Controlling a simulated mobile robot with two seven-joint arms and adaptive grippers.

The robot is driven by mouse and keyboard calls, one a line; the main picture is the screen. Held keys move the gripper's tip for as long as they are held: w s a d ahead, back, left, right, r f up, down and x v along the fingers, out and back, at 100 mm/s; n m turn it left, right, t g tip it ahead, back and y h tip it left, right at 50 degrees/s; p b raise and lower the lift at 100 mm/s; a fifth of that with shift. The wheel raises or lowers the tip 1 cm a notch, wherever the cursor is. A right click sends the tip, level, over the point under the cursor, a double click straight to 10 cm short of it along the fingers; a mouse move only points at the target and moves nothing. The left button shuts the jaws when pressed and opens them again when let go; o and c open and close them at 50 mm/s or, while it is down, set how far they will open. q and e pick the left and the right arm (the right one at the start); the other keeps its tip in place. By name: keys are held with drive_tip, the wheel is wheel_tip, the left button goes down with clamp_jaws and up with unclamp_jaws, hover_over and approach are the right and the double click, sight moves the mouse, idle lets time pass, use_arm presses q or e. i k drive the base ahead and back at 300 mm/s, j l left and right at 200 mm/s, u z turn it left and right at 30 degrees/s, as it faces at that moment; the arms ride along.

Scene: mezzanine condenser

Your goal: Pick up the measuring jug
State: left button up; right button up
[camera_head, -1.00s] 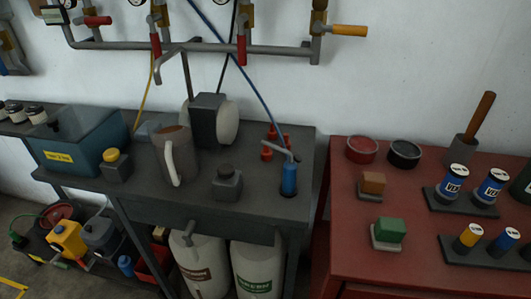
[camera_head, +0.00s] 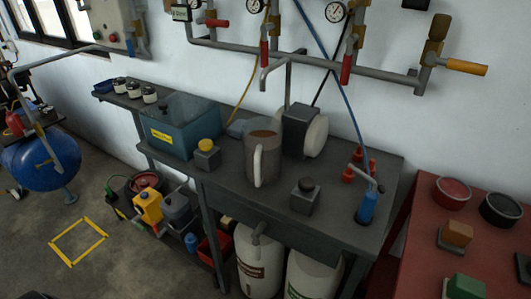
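The measuring jug (camera_head: 267,158) stands upright on the dark grey workbench (camera_head: 328,222), near the middle of the head view. It is a grey-brown cylinder with a pale handle facing the front, and its open top shows a brownish inside. Neither of my grippers shows in the head view, so nothing of mine is seen at the jug.
A blue-grey tank (camera_head: 170,142) and a yellow-capped block (camera_head: 207,155) stand left of the jug. A black-knobbed block (camera_head: 305,196) is at its front right, and a motor-like unit (camera_head: 297,132) is behind. A blue bottle (camera_head: 366,208) stands near the bench's right end.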

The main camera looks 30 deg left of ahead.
sight(262, 157)
drive_tip(key=i+j, duration=0.1)
drive_tip(key=j, duration=0.55)
drive_tip(key=i+j+z, duration=0.1)
drive_tip(key=j, duration=0.55)
